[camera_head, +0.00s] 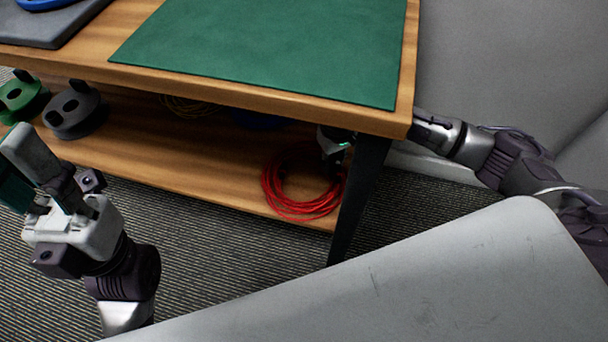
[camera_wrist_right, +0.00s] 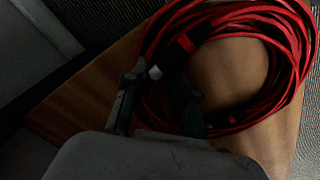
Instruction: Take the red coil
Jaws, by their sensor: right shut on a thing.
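The red coil (camera_head: 300,200) is a loop of red cable on the lower wooden shelf, near its right end. It also shows large in the right wrist view (camera_wrist_right: 290,50), with a black and red plug end across it. My right gripper (camera_head: 333,150) reaches under the tabletop and is shut on the coil's left-hand strands in the wrist view (camera_wrist_right: 158,105). The tabletop edge and shadow partly hide this grip in the head view. My left gripper (camera_head: 22,178) is in front of the shelf at the left, away from the coil; its finger gap is unclear.
A green mat (camera_head: 265,45) lies on the tabletop. A dark table leg (camera_head: 358,195) stands just right of the coil. A green spool (camera_head: 20,95), a dark grey spool (camera_head: 75,112), a yellow cable (camera_head: 190,106) and a blue coil (camera_head: 258,120) are on the shelf.

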